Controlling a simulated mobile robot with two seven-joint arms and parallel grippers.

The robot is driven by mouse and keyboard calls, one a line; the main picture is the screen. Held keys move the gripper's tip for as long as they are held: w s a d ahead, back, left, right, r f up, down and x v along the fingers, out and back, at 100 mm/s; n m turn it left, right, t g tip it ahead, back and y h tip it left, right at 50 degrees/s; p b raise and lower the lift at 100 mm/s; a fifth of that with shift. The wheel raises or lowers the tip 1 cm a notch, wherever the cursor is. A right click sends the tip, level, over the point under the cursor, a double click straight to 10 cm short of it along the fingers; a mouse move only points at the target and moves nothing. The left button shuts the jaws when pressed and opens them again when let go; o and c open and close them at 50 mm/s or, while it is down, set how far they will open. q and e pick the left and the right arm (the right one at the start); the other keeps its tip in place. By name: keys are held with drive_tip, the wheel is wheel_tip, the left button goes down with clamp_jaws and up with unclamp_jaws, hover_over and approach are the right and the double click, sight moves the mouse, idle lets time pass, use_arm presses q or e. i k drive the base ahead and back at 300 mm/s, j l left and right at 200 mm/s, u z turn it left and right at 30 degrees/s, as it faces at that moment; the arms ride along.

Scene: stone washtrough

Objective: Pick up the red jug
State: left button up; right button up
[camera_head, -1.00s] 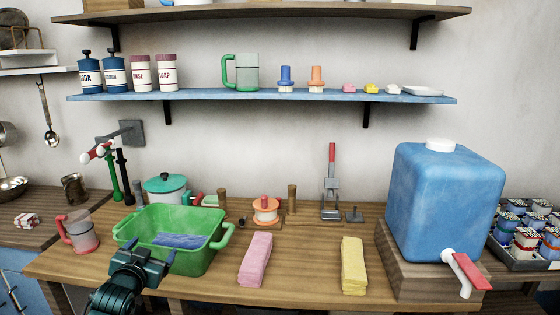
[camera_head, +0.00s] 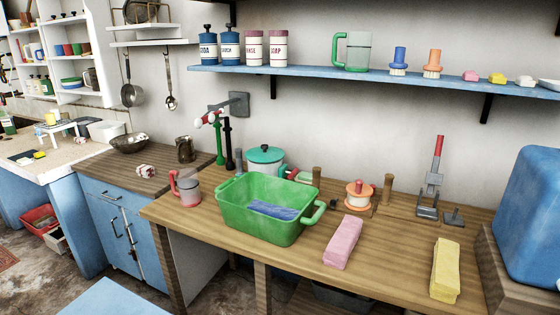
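The red jug (camera_head: 186,187) stands upright near the left end of the wooden counter (camera_head: 390,262). Its body looks clear or greyish, with a red handle on its left side and a red base. It is just left of the green basin (camera_head: 262,212), with a small gap between them. Neither of my grippers shows in the head view now.
The basin holds blue water or cloth. A pink cloth (camera_head: 343,242) and a yellow cloth (camera_head: 445,270) lie to its right. A lower side counter (camera_head: 110,168) adjoins at left.

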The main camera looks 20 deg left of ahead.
sight(187, 180)
drive_tip(key=u, duration=1.25)
